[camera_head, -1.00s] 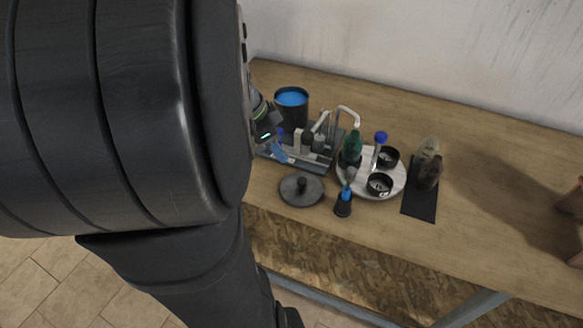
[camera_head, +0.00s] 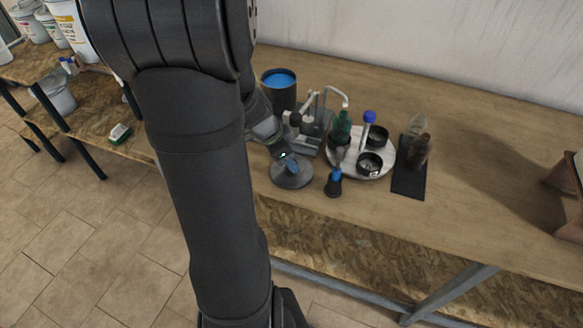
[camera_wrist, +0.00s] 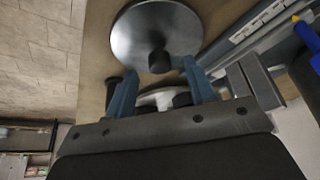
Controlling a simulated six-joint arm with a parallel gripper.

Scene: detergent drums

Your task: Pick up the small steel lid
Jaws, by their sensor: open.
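The small steel lid (camera_head: 292,173) is a round grey disc lying on the wooden table near its front edge. In the wrist view the lid (camera_wrist: 155,25) is at the top, with its dark knob (camera_wrist: 159,62) facing me. My gripper (camera_head: 288,160) is over the lid in the head view, and its fingers partly cover the disc and hide the knob. In the wrist view my gripper (camera_wrist: 160,68) is open, with one blue finger on each side of the knob. I cannot tell whether the fingers touch the lid.
A dark pot with blue contents (camera_head: 279,82) and a metal stand (camera_head: 310,135) are behind the lid. A dark bottle with a blue band (camera_head: 334,182) stands close to its right. Beyond is a round white tray (camera_head: 344,171) with a green bottle (camera_head: 342,128) and black bowls.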

